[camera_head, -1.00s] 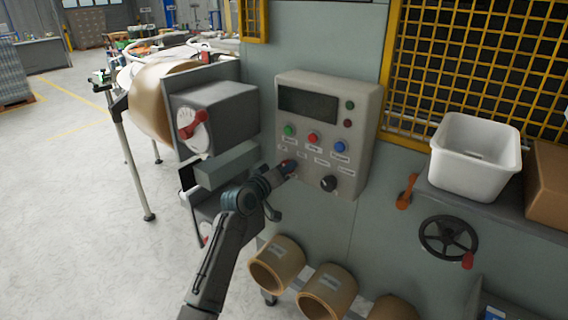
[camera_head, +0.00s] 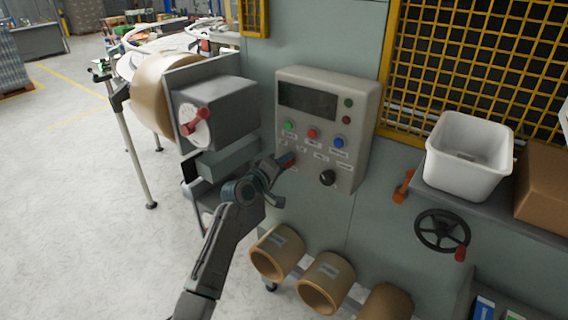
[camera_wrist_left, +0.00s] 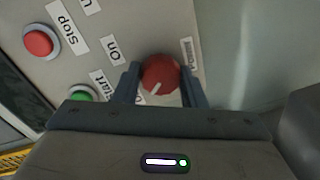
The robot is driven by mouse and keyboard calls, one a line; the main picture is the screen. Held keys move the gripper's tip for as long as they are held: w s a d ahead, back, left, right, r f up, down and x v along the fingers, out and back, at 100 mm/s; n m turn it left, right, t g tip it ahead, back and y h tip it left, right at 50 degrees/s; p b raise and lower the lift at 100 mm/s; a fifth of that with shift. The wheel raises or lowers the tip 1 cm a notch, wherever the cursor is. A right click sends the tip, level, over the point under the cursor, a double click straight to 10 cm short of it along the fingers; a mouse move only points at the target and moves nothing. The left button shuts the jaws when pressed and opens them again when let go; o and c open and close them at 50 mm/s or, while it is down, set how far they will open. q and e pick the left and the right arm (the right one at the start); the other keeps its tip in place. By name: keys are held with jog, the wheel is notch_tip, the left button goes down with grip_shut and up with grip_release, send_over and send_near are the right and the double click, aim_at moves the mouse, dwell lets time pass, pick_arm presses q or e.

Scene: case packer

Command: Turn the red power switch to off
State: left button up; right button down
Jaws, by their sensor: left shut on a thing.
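The red power switch (camera_wrist_left: 160,74) is a round knob with a white pointer line on the grey control panel (camera_head: 357,118). In the left wrist view it sits between the two fingers of my left gripper (camera_wrist_left: 160,84), which is shut on it. Its pointer line slants down and slightly left in that view. An "On" label (camera_wrist_left: 114,49) is to its left and a "Power" label (camera_wrist_left: 187,53) to its right. Another label at lower left is mostly hidden by a finger. In the head view my left gripper (camera_head: 284,161) covers most of the switch. My right gripper is not in view.
Green (camera_head: 288,126), red (camera_head: 313,133) and blue (camera_head: 339,142) buttons sit just above, and a black knob (camera_head: 327,178) to the right. A grey box with a red-handled dial (camera_head: 195,121) stands close left of my arm. Cardboard-coloured rolls (camera_head: 327,283) are below.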

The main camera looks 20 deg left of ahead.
pick_arm(q)
jog(key=o, duration=1)
jog(key=b+v, duration=0.3)
jog(key=v, duration=0.7)
jog(key=shift+s+a, duration=0.15)
jog(key=shift+s, duration=0.25)
